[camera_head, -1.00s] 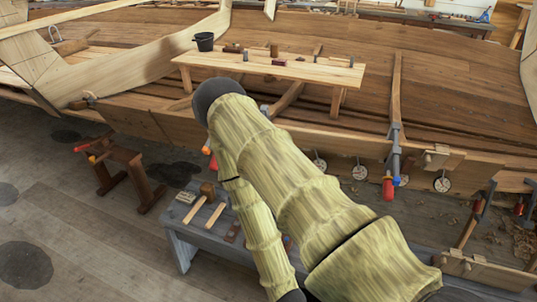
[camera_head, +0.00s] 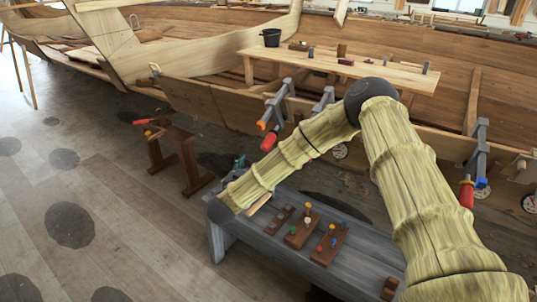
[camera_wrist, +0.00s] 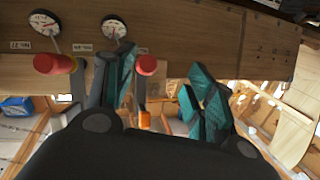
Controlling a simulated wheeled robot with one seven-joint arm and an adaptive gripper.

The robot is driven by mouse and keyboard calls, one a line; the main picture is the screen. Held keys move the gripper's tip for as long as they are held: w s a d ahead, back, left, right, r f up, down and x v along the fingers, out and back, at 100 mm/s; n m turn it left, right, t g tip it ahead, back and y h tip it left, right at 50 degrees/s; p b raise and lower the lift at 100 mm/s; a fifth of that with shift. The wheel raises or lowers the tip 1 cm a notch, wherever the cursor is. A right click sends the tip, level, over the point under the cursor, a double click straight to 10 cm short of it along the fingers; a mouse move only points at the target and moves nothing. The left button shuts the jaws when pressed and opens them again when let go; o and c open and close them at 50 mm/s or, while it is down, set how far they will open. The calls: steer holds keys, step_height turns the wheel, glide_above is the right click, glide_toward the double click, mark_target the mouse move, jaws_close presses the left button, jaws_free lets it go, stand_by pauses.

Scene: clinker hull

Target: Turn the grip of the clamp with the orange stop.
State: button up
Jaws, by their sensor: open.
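The clamp with the orange stop (camera_head: 262,125) hangs on the hull plank left of my arm in the head view, its red grip (camera_head: 268,139) pointing down. In the wrist view, a red grip (camera_wrist: 145,66) appears between my fingers' directions, with an orange piece (camera_wrist: 145,119) below it, seemingly the same clamp. My gripper (camera_wrist: 160,72) is open, its teal fingers apart with nothing between the tips; I cannot tell the distance to the grip. In the head view, only some teal of the gripper (camera_head: 240,162) shows past my forearm.
Another clamp (camera_head: 325,100) is partly behind my arm. A clamp with a blue stop (camera_head: 481,183) hangs at right. Another red grip (camera_wrist: 48,63) shows at left in the wrist view. A grey bench (camera_head: 225,222) with small blocks stands below.

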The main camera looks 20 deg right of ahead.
mark_target(268, 143)
steer(key=w+d+r, duration=0.1)
steer(key=w+d, duration=0.2)
steer(key=w+d+r+m+h, duration=0.1)
steer(key=w+d, duration=0.2)
steer(key=w+d+h, duration=0.1)
steer(key=w+d, duration=0.2)
steer(key=shift+d+r+m+g+p, duration=0.2)
steer(key=shift+r+m+g+p, duration=0.2)
steer(key=c, duration=1)
